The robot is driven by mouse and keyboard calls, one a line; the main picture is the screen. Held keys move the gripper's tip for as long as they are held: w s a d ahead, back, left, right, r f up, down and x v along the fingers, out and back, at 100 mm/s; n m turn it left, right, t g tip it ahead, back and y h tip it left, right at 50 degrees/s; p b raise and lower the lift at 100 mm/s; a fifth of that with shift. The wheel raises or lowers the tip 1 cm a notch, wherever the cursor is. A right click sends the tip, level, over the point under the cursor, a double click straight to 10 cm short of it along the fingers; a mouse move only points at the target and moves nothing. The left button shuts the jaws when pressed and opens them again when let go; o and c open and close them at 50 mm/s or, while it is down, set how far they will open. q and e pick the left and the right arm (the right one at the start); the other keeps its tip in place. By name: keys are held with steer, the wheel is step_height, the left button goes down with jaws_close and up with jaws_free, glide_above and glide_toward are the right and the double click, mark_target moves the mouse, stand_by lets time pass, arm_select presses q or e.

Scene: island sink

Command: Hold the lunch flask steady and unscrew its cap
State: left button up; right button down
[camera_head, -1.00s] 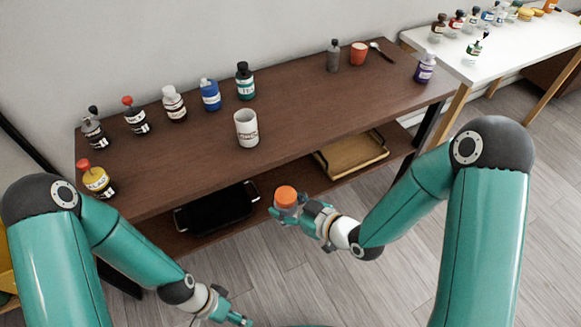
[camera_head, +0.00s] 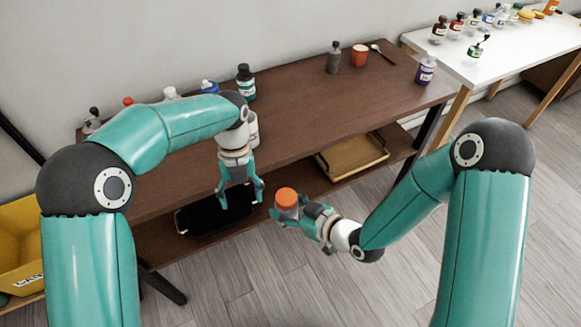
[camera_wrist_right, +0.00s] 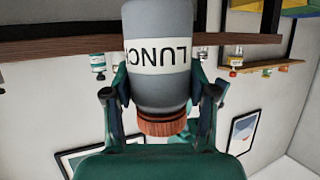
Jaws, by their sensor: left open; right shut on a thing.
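The lunch flask (camera_head: 287,208) is grey with an orange cap (camera_head: 286,196) on top, held upright in front of the brown table. My right gripper (camera_head: 290,213) is shut around its body. In the right wrist view the flask (camera_wrist_right: 160,85) appears upside down, with a white label reading LUNCH and the orange ribbed cap (camera_wrist_right: 162,122) at its lower end. The right fingers (camera_wrist_right: 163,95) sit on either side of the flask. My left gripper (camera_head: 241,194) is open and empty, pointing down, to the left of the cap and apart from it.
The brown table (camera_head: 300,105) behind carries several bottles and a red cup (camera_head: 360,55). Its lower shelf holds a black tray (camera_head: 215,212) and a wooden tray (camera_head: 350,155). A yellow bin (camera_head: 18,245) stands at left. My left arm covers part of the table.

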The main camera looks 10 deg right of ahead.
mark_target(292, 194)
arm_select(q)
steer(key=d+r+t, duration=0.1)
steer(key=d+r, duration=0.2)
steer(key=d+r+m, duration=0.1)
steer(key=d+r, duration=0.2)
steer(key=d, duration=0.1)
steer(key=d+r+m+t, duration=0.1)
steer(key=d+r, duration=0.1)
steer(key=d, duration=0.1)
steer(key=shift+d+r+t, duration=0.3)
steer(key=shift+d+r, duration=0.1)
steer(key=shift+s+d, duration=0.2)
steer(key=shift+d, duration=0.1)
steer(key=shift+m, duration=0.3)
steer(key=shift+f, duration=3.95)
steer(key=shift+o, duration=0.8)
steer(key=shift+d, duration=0.1)
steer(key=shift+s+f, duration=0.1)
jaws_close()
